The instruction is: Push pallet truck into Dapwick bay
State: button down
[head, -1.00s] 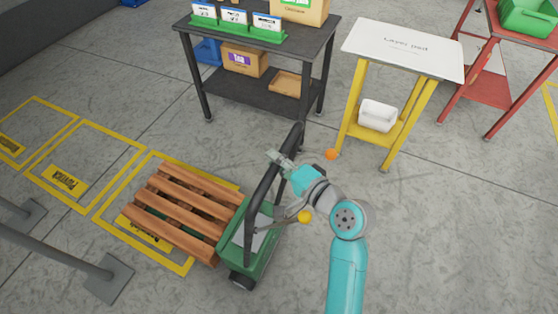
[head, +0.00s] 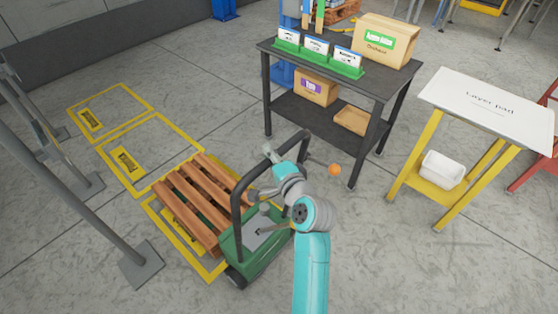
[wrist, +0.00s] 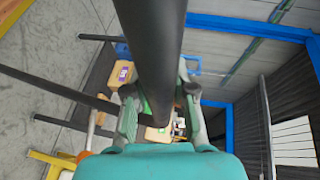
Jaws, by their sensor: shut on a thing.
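The pallet truck (head: 250,250) has a green body and a tall black looped handle (head: 238,205). A brown slatted wooden pallet (head: 195,200) sits on its forks. My gripper (head: 268,172) is shut on the handle; the wrist view shows the black bar (wrist: 152,55) between its fingers (wrist: 158,100). Yellow-outlined bays lie in a row on the floor. The pallet covers much of the nearest bay (head: 205,272). The middle bay (head: 165,137) and the far bay (head: 133,92) are empty. Their floor labels are too small to read, so I cannot tell which is Dapwick.
Grey metal posts with flat feet (head: 138,265) stand left of the bays. A dark table (head: 375,82) with boxes stands close behind the handle. A yellow stand (head: 425,135) with a white top is at right. Bare floor lies left of the table.

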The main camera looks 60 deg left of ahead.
jog(key=shift+s+a+r, duration=0.2)
jog(key=c, duration=0.9)
grip_release()
jog(key=shift+d+f, duration=0.1)
jog(key=shift+d, duration=0.25)
jog(key=v, duration=1.1)
jog(key=shift+d, duration=0.2)
